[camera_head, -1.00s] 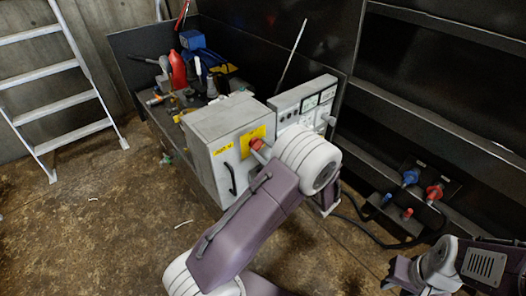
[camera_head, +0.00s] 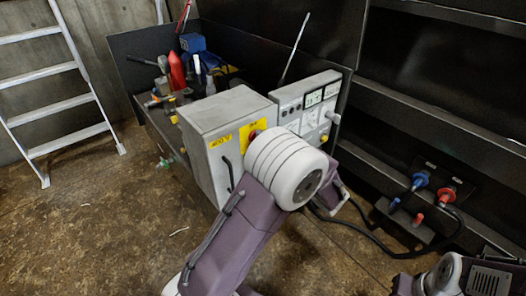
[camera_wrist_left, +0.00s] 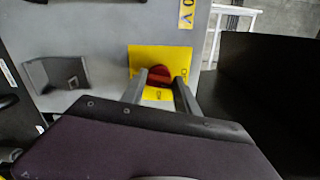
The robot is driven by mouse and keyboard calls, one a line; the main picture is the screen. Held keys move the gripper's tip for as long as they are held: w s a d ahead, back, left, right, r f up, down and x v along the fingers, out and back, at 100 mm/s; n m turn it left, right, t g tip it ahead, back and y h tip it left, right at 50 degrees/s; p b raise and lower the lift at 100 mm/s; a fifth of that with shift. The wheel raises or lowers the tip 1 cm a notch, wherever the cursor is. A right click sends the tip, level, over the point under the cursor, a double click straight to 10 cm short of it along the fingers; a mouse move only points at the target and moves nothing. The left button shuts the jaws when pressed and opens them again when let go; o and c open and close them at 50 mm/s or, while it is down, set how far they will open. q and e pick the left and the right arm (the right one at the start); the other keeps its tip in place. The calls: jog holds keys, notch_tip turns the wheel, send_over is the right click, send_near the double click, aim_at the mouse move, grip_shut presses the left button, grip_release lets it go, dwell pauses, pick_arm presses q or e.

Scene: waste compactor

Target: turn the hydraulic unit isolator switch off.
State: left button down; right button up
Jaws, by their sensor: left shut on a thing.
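The isolator switch is a red rotary knob (camera_wrist_left: 158,76) on a yellow plate (camera_wrist_left: 166,58), on the front of a grey cabinet (camera_wrist_left: 95,35) in the left wrist view. In the head view the yellow plate (camera_head: 260,125) shows on the grey cabinet (camera_head: 225,108), with the knob mostly covered by my left wrist. My left gripper (camera_wrist_left: 160,90) has one finger on each side of the knob and is shut on it. The right gripper does not show; only part of my right arm is at the lower right.
A control panel (camera_head: 308,103) with gauges stands right of the cabinet. A black handle (camera_head: 228,174) projects from the cabinet front. Bottles and tools crowd the bench behind. Blue and red connectors (camera_head: 420,180) and cables lie to the right. A ladder (camera_head: 60,90) stands left; the floor before it is mostly clear.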

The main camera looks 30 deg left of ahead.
pick_arm(q)
jog(key=shift+f+n+b, duration=0.15)
jog(key=shift+n+b, duration=0.95)
jog(key=shift+n, duration=0.1)
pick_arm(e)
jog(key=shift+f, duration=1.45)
pick_arm(q)
jog(key=c, duration=0.9)
grip_release()
jog(key=p+v, duration=0.2)
jog(key=v, duration=0.7)
jog(key=shift+p, duration=0.35)
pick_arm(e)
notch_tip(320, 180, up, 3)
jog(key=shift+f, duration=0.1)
